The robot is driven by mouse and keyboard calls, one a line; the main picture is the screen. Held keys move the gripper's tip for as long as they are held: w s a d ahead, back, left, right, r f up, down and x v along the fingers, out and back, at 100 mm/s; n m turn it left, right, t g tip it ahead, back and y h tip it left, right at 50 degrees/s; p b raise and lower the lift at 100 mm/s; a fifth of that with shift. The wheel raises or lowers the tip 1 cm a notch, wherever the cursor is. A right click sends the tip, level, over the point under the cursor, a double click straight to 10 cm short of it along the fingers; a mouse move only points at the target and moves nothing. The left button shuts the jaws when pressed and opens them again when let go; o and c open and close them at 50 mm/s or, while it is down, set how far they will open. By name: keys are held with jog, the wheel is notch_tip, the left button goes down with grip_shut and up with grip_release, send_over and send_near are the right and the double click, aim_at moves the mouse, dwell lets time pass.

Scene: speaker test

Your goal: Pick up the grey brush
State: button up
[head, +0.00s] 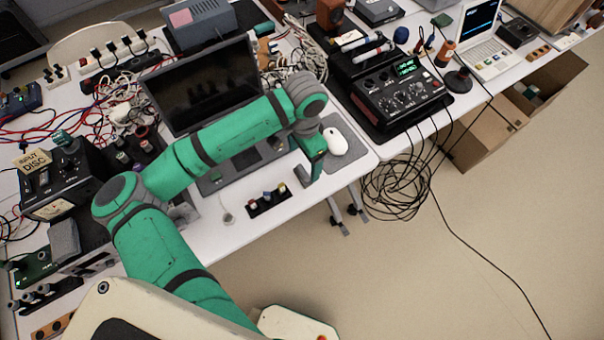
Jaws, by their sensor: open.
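My green arm reaches across the white table, over the laptop (205,85). My gripper (315,172) is open and points down near the front edge of the table, just left of the white mouse (335,142). Nothing shows between its fingers. I cannot make out a grey brush with certainty. A small grey shape (183,209) lies beside my arm at the left of the laptop, too small and partly covered to identify. My arm hides part of the laptop's keyboard and of the table.
A small black holder with coloured knobs (268,199) sits near the front edge. A black device with dials (400,95) stands on the right table. Black boxes (65,185) and tangled cables (115,115) crowd the left. Cables (397,188) and cardboard boxes (490,135) lie on the floor.

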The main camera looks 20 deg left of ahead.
aim_at(303, 171)
jog(key=f, duration=0.9)
jog(key=shift+w+a, duration=0.1)
jog(key=shift+a, duration=0.1)
jog(key=c, duration=1.1)
